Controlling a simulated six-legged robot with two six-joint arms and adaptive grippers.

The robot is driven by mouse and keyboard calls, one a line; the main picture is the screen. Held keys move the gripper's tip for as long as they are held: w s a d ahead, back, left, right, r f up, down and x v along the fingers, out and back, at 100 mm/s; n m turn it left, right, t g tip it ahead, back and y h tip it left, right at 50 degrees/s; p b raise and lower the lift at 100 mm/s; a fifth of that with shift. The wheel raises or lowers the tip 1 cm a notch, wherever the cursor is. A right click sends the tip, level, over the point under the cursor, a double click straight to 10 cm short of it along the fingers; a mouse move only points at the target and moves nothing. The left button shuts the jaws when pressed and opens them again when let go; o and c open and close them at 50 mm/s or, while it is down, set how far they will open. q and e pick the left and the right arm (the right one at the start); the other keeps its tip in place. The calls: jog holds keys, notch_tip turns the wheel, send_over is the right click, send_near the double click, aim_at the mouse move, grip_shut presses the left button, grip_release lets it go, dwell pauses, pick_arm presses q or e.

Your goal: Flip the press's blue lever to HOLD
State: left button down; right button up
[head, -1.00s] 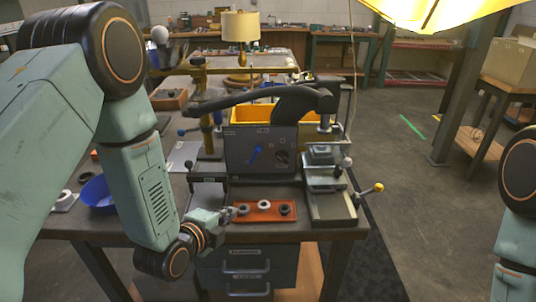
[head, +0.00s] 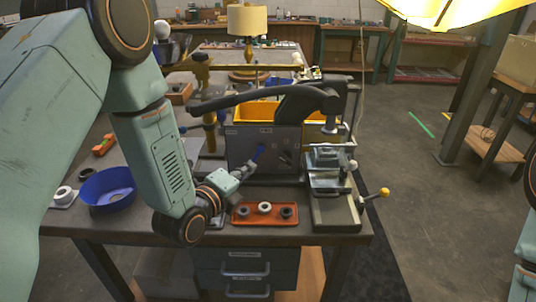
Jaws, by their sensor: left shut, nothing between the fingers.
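The press's dark control panel (head: 238,146) stands at the back middle of the bench. The blue lever (head: 259,151) is on its front, tilted up and to the right. A dark round knob is to its right. The panel's lettering is too small to read. My left gripper (head: 244,163) is shut and empty, with its fingertips close to the lever's lower left. I cannot tell whether they touch it. My right gripper is out of view; only part of that arm shows at the right edge.
An orange tray (head: 242,219) with several ring parts lies in front of the panel. A vise-like fixture (head: 334,207) with a yellow-knobbed handle (head: 384,192) stands right. A blue bowl (head: 107,189) is left. A black curved arm (head: 240,98) spans above the panel.

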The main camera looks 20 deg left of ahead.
aim_at(256, 156)
pick_arm(q)
jog(key=x, duration=1)
jog(key=shift+w+f, duration=0.2)
jog(key=shift+s, duration=0.1)
jog(key=shift+b, duration=0.4)
